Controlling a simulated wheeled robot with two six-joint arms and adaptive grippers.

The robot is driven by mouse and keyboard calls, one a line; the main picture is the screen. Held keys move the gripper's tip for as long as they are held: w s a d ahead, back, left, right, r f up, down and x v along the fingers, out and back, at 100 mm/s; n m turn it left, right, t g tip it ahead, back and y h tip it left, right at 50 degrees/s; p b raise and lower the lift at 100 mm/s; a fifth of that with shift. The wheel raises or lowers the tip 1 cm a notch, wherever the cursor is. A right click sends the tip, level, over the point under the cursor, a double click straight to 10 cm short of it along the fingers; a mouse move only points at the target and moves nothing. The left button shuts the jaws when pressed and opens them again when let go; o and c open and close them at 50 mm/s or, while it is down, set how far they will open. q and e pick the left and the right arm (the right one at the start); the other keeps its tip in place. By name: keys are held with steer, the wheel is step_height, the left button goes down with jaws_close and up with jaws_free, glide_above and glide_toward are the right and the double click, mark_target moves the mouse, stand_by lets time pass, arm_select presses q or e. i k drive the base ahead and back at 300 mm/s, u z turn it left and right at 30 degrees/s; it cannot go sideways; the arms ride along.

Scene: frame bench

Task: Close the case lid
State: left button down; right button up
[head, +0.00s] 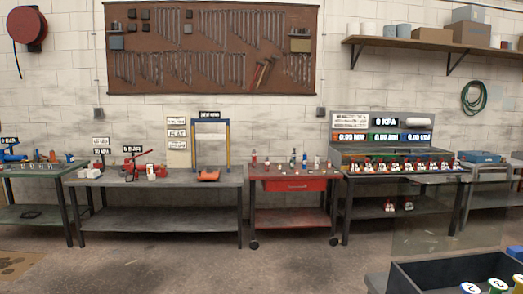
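No thing in view is plainly a case with a lid. A dark open box (432,284) is cut off at the bottom right corner, with several numbered, coloured round-topped items in it; no lid shows on it. A small blue box-like thing (481,156) lies on the far right bench, too small to tell whether it is a case or whether it is open. Neither of my grippers shows in the head view.
Along the wall stand a grey bench (160,181), a red cart (290,171) with bottles, and a bench with displays and a row of small items (405,166). A left bench (35,172) holds tools. The concrete floor in front is mostly clear.

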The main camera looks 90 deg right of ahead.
mark_target(483, 178)
steer(key=z, duration=2.9)
steer(key=i, duration=2.5)
steer(key=z, duration=2.5)
steer(key=i, duration=0.35)
steer(key=z, duration=1.2)
